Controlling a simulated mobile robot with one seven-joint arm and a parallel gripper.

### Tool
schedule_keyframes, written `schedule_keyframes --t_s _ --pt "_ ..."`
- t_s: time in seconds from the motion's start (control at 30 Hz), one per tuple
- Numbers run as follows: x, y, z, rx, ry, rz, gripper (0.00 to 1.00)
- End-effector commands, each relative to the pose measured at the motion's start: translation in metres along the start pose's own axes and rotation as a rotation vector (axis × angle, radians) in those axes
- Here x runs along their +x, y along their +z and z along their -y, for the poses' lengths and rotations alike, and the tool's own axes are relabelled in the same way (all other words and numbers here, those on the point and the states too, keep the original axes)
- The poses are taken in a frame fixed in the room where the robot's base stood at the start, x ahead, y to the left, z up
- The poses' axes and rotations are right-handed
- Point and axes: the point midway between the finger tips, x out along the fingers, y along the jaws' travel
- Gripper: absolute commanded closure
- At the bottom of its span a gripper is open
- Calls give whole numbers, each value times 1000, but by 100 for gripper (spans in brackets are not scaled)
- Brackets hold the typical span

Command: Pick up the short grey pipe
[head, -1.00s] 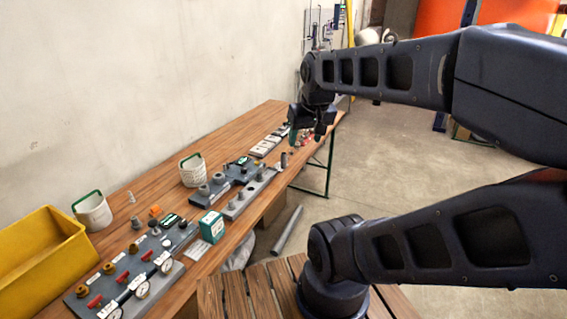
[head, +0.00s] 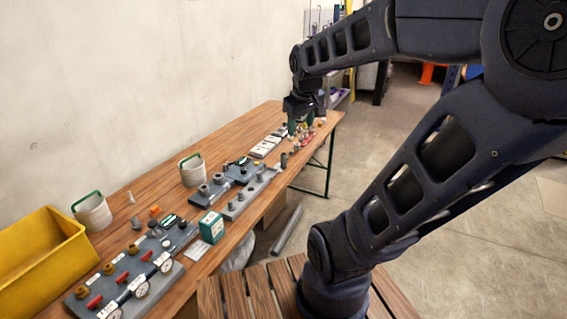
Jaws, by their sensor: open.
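A small, dark grey upright cylinder (head: 284,159), which looks like the short grey pipe, stands on the wooden bench near its right edge, just beyond the grey fixture plates. My gripper (head: 301,129) points down over the far end of the bench, beyond the cylinder and apart from it. It is open. Its fingertips are small and dark against green and red items there, so I cannot tell how near they are to those. Nothing is visibly held.
Grey fixture plates (head: 238,204) with round sockets lie mid-bench. A gauge panel (head: 122,284), a green box (head: 212,226), white buckets (head: 93,212) and a yellow bin (head: 38,262) are nearer. White cards (head: 262,149) lie beyond the plates. A long grey pipe (head: 287,229) lies on the floor.

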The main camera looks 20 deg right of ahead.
Motion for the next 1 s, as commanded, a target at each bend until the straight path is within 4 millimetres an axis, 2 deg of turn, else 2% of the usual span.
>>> schedule_keyframes --t_s 0.1,0.47,0.77,1.0 --pt "16 -25 -14 -125 14 22 46" --pt "74 -96 -53 -525 48 82 46" --pt "140 -148 -81 -867 55 137 46" --pt "203 -182 -99 -1146 46 182 46"
